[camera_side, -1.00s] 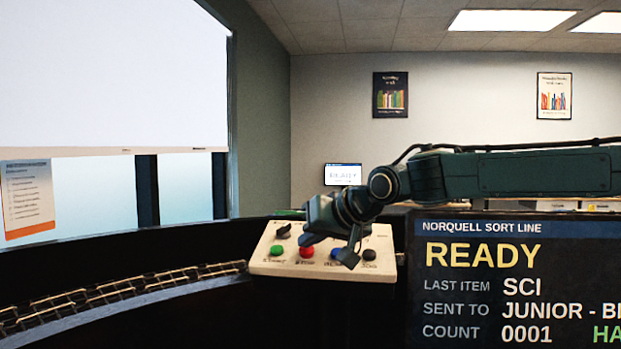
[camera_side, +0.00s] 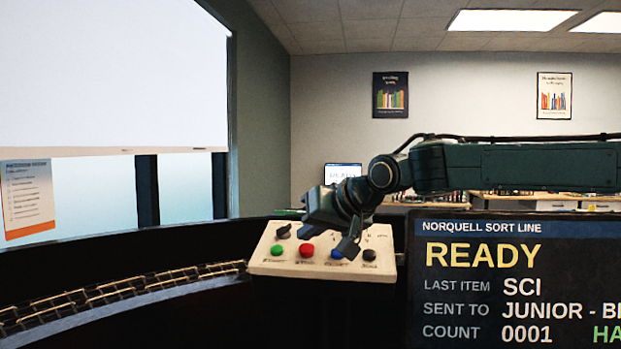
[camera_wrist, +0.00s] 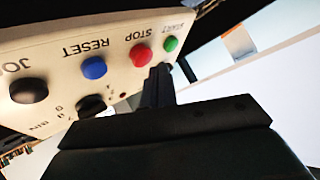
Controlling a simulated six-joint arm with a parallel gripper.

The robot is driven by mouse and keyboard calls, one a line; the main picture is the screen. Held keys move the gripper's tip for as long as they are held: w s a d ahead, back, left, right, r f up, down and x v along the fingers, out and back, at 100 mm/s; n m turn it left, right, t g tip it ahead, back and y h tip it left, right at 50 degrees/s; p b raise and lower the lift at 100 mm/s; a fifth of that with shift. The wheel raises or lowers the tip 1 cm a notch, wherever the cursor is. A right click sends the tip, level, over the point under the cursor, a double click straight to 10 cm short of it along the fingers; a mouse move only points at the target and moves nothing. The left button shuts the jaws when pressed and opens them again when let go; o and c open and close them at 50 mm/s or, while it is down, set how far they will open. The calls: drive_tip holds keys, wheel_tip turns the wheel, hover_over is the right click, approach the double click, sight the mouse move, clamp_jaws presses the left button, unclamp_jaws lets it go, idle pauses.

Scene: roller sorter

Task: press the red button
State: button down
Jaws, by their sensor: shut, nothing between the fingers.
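The red button (camera_side: 307,251), labelled STOP, is on the sloped front of a cream control box (camera_side: 275,267), between the green button (camera_side: 277,250) and the blue button (camera_side: 337,253). The red button also shows in the wrist view (camera_wrist: 141,55), standing proud of the panel. My gripper (camera_side: 308,222) is shut and empty, above the panel and just over the red button in the side view. In the wrist view, my closed fingertips (camera_wrist: 162,70) appear just beside the red button, near the green one. A gap shows between fingers and button in the side view.
A black button (camera_side: 369,255) and a black knob (camera_side: 283,232) share the panel. A display (camera_side: 500,280) reading READY stands to the right. A curved roller track (camera_side: 120,293) runs at the left.

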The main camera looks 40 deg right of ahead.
drive_tip(key=shift+r, duration=0.1)
drive_tip(key=shift+s+a+r, duration=0.2)
drive_tip(key=shift+r, duration=0.55)
drive_tip(key=shift+s+a+r, duration=0.2)
drive_tip(key=shift+r, duration=0.55)
drive_tip(key=shift+s+a+r, duration=0.2)
drive_tip(key=shift+r, duration=0.55)
drive_tip(key=s+d+f+n+g, duration=0.1)
drive_tip(key=s+d+f, duration=0.15)
drive_tip(key=s, duration=0.35)
drive_tip(key=s+d+f+g+h, duration=0.1)
drive_tip(key=s+d+f, duration=0.1)
drive_tip(key=s+d, duration=0.25)
drive_tip(key=s+d+f+n+g, duration=0.1)
drive_tip(key=s+d+f, duration=0.15)
drive_tip(key=s, duration=0.35)
drive_tip(key=s+d+f+g, duration=0.1)
drive_tip(key=s+d+f, duration=0.1)
drive_tip(key=s+f, duration=0.4)
drive_tip(key=s+d+f+n+g, duration=0.1)
drive_tip(key=s+f, duration=0.5)
drive_tip(key=s, duration=0.7)
drive_tip(key=shift+d+g, duration=0.3)
drive_tip(key=shift+d, duration=0.25)
